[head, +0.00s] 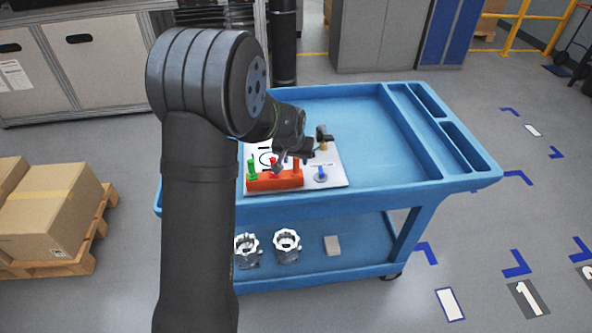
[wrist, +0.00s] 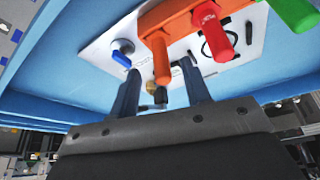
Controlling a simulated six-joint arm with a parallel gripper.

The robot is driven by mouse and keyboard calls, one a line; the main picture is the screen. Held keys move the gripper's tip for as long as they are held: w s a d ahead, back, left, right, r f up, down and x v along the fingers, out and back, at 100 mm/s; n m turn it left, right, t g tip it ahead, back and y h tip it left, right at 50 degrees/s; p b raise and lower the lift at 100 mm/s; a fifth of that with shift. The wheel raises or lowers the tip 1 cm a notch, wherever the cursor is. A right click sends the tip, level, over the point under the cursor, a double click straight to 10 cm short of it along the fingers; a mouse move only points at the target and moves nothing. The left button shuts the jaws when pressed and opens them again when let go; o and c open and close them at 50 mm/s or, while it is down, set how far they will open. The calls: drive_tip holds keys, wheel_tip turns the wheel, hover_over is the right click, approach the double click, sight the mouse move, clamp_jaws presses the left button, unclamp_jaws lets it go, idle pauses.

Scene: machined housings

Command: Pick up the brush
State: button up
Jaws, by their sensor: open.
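My gripper (head: 293,161) is over the white board (head: 333,174) on the blue cart's top; its two dark fingers are apart in the wrist view (wrist: 160,72), with nothing clasped. An orange-red block (head: 275,181) on the board holds upright green (head: 252,168), red and orange handles. A blue piece (head: 320,174) stands to its right. A small brass-and-black piece (head: 323,146) stands at the board's back right; a brass part (wrist: 160,95) shows between the fingers in the wrist view, beyond them. I cannot tell which piece is the brush. My arm hides part of the board.
The cart's top (head: 365,130) is clear to the right, with raised rims and narrow compartments (head: 462,145) at its right end. Two silver housings (head: 286,245) and a grey block (head: 332,245) are on the lower shelf. Cartons (head: 50,210) on a pallet stand left.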

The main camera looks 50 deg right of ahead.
sight(296, 170)
drive_tip(key=shift+x, duration=2.6)
drive_tip(key=shift+w, duration=0.1)
drive_tip(key=shift+c, duration=0.4)
clamp_jaws()
